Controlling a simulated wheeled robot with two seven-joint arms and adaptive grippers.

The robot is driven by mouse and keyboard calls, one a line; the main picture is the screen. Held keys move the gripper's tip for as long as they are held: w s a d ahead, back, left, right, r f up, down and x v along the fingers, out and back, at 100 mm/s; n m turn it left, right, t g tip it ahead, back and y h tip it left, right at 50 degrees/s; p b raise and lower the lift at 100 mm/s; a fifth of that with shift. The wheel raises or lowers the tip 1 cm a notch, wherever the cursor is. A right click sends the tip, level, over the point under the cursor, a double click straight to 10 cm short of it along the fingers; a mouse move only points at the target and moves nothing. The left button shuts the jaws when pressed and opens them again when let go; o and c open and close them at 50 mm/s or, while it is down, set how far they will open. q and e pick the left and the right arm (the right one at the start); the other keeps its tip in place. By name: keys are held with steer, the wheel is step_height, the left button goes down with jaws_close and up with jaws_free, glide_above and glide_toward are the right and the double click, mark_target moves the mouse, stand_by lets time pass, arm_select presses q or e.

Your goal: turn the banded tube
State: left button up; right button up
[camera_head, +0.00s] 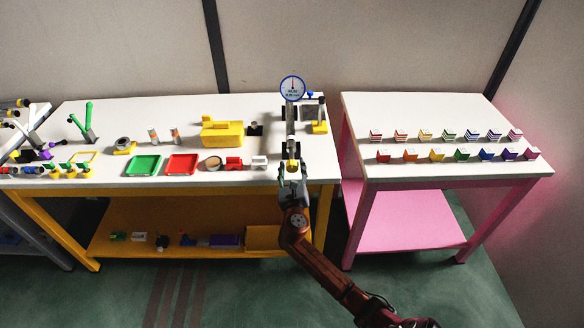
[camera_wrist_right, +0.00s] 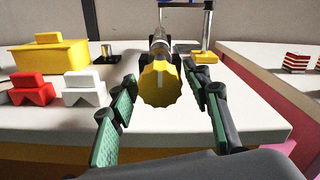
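A grey metal tube (camera_head: 290,122) lies in black supports on the white table, its long axis running away from me. It also shows in the wrist view (camera_wrist_right: 158,40). No band can be made out on it at this size. A ribbed yellow knob (camera_wrist_right: 160,86) with a white mark sits at its near end, by the table's front edge. My right gripper (camera_head: 292,176) is in front of this knob. In the wrist view its green-padded fingers (camera_wrist_right: 163,90) are apart, one on each side of the knob, with gaps visible. My left gripper is not in view.
A round dial (camera_head: 292,88) stands at the tube's far end. A white block (camera_head: 259,162) and a red block (camera_head: 234,163) lie left of the knob. A yellow box (camera_head: 222,133) is farther back. A pink table (camera_head: 440,172) with several small blocks stands right, across a gap.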

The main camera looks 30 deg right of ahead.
steer(key=c, duration=0.9)
steer(key=shift+m, duration=0.4)
steer(key=m+p, duration=0.1)
steer(key=m, duration=0.1)
steer(key=shift+m, duration=0.4)
steer(key=m, duration=0.3)
steer(key=shift+a+m+p, duration=0.1)
steer(key=shift+m+p, duration=0.2)
steer(key=shift+p, duration=0.05)
steer(key=m, duration=0.5)
steer(key=shift+f+b, duration=0.1)
steer(key=shift+b, duration=0.25)
steer(key=m+b, duration=0.1)
steer(key=m, duration=0.4)
steer(key=shift+m, duration=0.4)
